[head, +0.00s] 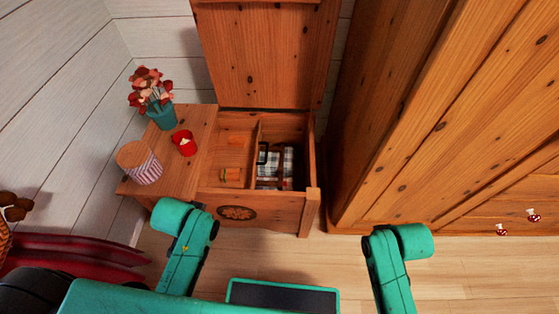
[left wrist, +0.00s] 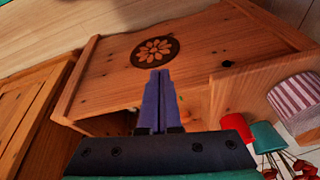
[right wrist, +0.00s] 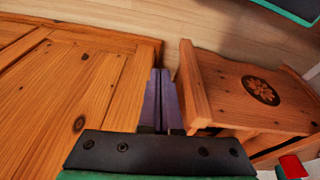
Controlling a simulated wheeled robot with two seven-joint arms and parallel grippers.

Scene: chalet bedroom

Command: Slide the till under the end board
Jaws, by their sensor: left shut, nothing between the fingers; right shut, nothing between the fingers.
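The wooden chest (head: 290,208) stands with its lid (head: 265,60) raised. The end board (head: 196,160) covers its left end. My left gripper (left wrist: 158,75) is shut and empty, in front of the chest's flower-marked front. My right gripper (right wrist: 159,75) is shut and empty, near the gap between wardrobe and chest.
A teal flower pot (head: 162,116), a red cup (head: 184,142) and a striped pot (head: 142,166) stand on the end board. A large wooden wardrobe (head: 440,120) rises close to the chest's right. Red fabric or furniture (head: 80,255) lies at lower left. Floor shows in front.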

